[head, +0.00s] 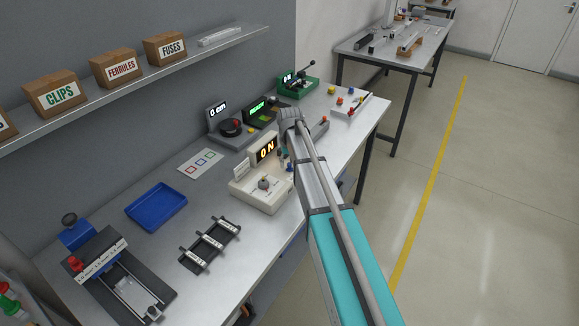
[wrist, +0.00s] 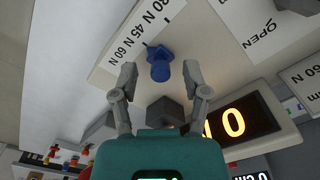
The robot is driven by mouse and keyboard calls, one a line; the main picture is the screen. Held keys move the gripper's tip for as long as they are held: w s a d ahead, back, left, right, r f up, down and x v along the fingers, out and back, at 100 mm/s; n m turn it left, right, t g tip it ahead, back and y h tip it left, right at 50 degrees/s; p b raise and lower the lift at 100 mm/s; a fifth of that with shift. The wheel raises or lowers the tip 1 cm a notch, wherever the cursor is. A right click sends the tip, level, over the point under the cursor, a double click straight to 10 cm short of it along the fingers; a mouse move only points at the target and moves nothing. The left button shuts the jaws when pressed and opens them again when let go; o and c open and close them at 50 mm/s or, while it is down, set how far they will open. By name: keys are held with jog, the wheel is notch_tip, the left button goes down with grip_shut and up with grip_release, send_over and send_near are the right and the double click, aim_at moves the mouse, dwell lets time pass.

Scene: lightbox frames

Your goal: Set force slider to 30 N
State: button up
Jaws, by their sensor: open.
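The blue slider knob (wrist: 160,64) stands on the cream force unit, between my open gripper fingers (wrist: 159,75) in the wrist view. Neither finger clearly touches it. The display (wrist: 240,121) is partly hidden by a finger in the wrist view. In the head view my gripper (head: 284,154) is small and partly hidden by my arm.
A grey knob (head: 264,183) sits on the unit's front. A blue tray (head: 156,207) and black rack (head: 209,245) lie to the left. A shelf (head: 130,88) runs above the bench.

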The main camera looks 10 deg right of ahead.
jog(key=shift+c, duration=0.3)
grip_shut()
jog(key=shift+s, duration=0.1)
